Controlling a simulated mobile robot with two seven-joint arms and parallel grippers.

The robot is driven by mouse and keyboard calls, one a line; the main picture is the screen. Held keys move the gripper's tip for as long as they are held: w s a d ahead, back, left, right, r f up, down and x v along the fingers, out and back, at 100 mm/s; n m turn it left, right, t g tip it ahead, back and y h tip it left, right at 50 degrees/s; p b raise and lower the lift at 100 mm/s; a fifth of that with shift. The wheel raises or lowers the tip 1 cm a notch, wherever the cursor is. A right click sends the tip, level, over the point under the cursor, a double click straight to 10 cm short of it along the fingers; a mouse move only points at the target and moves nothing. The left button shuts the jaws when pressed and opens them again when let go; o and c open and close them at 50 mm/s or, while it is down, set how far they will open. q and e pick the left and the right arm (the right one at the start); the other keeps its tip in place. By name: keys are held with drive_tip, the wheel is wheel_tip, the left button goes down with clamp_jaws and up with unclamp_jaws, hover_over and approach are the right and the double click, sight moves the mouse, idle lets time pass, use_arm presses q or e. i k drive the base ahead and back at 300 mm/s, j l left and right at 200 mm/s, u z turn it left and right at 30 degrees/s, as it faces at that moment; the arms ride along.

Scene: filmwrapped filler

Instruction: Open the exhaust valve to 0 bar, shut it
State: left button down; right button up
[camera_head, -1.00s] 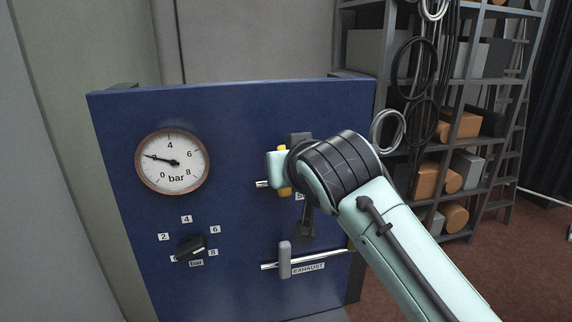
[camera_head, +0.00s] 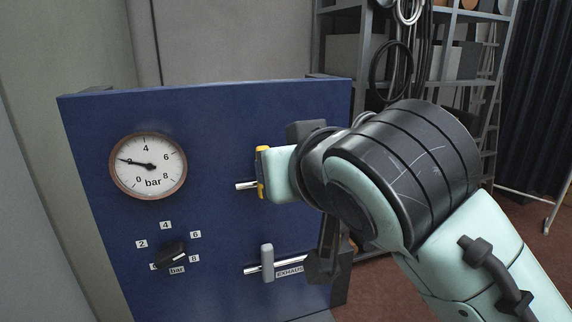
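The exhaust valve's grey handle (camera_head: 267,262) stands upright across a silver pipe at the lower right of the blue panel. Its EXHAUST label (camera_head: 290,270) is partly covered by my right gripper. The round pressure gauge (camera_head: 148,165) has its needle pointing left and slightly up, at about 2 bar. My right gripper (camera_head: 323,267) is dark, hangs below the wrist to the right of the grey handle, and appears apart from it. Its fingers are too dark and overlapped to show their opening. My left gripper is out of view.
A yellow handle (camera_head: 262,172) on an upper pipe is partly hidden by my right wrist. Shelving (camera_head: 455,60) with hoses stands behind at the right.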

sight(267, 249)
drive_tip(key=k+l, duration=0.25)
drive_tip(key=k, duration=0.25)
drive_tip(key=k+l, duration=0.2)
drive_tip(key=k, duration=0.25)
